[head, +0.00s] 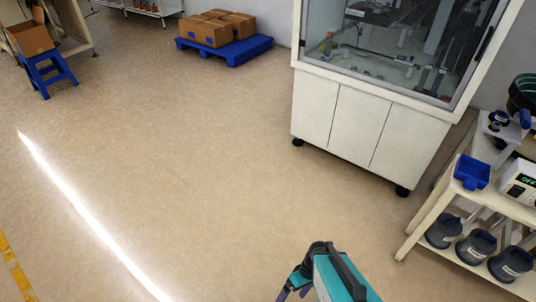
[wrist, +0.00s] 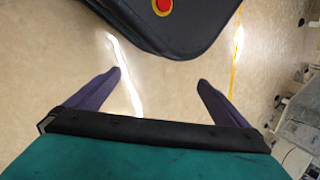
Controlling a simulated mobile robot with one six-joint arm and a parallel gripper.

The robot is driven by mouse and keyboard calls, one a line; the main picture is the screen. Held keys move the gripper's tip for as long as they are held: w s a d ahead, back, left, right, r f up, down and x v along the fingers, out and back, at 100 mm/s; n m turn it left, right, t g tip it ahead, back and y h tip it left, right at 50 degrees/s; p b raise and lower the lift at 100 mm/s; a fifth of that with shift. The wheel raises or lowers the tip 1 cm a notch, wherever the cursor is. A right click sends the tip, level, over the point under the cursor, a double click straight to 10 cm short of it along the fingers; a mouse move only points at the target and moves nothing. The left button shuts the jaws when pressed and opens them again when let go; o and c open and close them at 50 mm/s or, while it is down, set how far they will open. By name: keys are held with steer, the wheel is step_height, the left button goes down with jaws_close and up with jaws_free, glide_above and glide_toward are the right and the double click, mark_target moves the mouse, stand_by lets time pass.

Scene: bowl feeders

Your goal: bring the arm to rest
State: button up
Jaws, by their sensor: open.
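My gripper shows in the wrist view (wrist: 160,82) with its two purple fingers spread wide apart and nothing between them. Below the fingers are a black edge and a teal housing. A dark rounded part with a red and yellow button, probably my own base, is just beyond the fingers. In the head view my arm's teal and black end shows at the bottom centre, above bare floor. The fingertips are hardly visible there.
A white cabinet (head: 335,118) with a glazed top stands at the back right. A cart (head: 440,205) with a blue bin (head: 472,172) and several dark pots stands right. A blue pallet (head: 237,52) with boxes and a blue stool (head: 47,72) are at the back. The middle floor is clear.

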steer(key=s+d+m+g+h, duration=0.1)
steer(key=s+d+m+h, duration=0.3)
steer(key=d+m, duration=0.2)
steer(key=shift+d+m+g, duration=0.3)
steer(key=shift+d, duration=0.75)
steer(key=shift+c, duration=0.3)
